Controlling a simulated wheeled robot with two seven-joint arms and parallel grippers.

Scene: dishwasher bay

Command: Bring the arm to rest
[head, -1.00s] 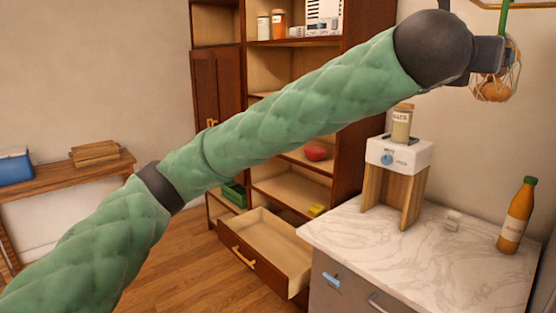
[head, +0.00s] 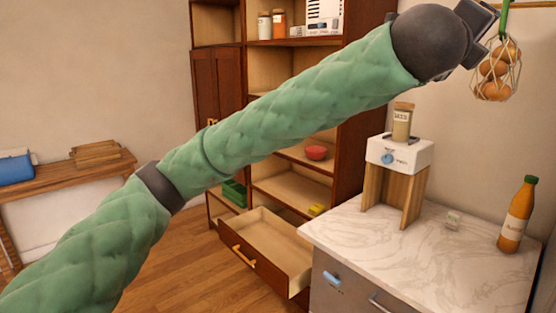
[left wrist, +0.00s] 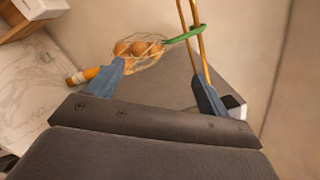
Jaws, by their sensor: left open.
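My left arm in green quilted padding crosses the head view from the lower left to the upper right. Its dark wrist (head: 478,20) is at the top right, and the fingers are not visible there. In the left wrist view my left gripper (left wrist: 157,72) is open, with two blue fingers wide apart and nothing held between them. A net bag of round brown produce (head: 495,72) hangs by a green loop just right of the wrist. In the left wrist view the bag (left wrist: 138,50) and its green loop (left wrist: 186,34) show beyond the fingers. My right gripper is not in view.
A marble-topped counter (head: 440,255) holds an orange bottle (head: 516,215) and a white dispenser on wooden legs (head: 400,155) with a jar on top. A cabinet drawer (head: 265,250) stands open. A wooden side table (head: 70,180) is at the left.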

